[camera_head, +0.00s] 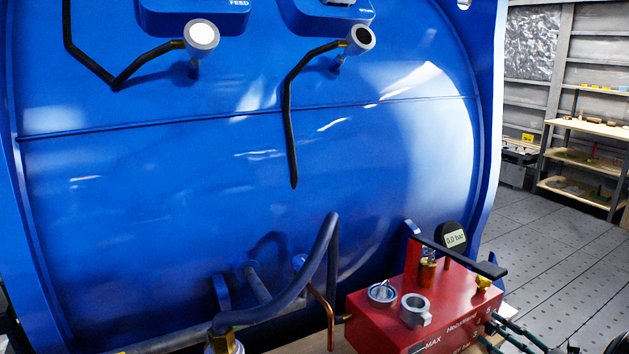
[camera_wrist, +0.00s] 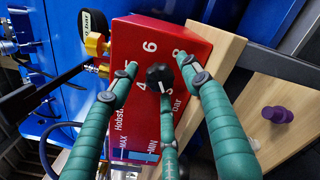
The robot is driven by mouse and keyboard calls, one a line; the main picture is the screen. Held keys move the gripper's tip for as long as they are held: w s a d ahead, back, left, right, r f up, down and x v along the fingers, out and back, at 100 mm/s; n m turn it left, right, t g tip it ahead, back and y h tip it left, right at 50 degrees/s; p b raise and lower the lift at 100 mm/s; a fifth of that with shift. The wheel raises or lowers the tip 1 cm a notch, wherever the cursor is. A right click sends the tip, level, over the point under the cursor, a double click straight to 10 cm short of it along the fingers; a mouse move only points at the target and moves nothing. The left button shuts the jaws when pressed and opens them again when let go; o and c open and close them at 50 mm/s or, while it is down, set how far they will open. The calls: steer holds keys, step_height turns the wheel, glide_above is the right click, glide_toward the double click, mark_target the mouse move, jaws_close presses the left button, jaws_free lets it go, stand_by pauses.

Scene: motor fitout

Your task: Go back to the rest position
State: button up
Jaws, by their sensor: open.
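My gripper (camera_wrist: 158,80) has green wrapped fingers, spread apart and holding nothing, in the wrist view. The fingers point at the numbered face of a red box (camera_wrist: 190,45), around a black knob (camera_wrist: 160,77). I cannot tell whether a fingertip touches the box. In the head view, the dark green fingers of my gripper (camera_head: 497,330) show at the lower right, by the right end of the red box (camera_head: 385,300).
A large blue tank (camera_head: 200,200) fills the head view, with dark hoses on it. The box carries a black lever and a gauge (camera_head: 455,239) reading 0.0 bar. A purple peg (camera_wrist: 278,114) stands on a wooden board. Shelves (camera_head: 590,160) stand at the far right, past open floor.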

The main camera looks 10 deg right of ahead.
steer(key=m+p, duration=0.1)
steer(key=m, duration=0.3)
steer(key=shift+r, duration=0.15)
steer(key=m+p, duration=0.1)
steer(key=m, duration=0.2)
steer(key=shift+m, duration=0.4)
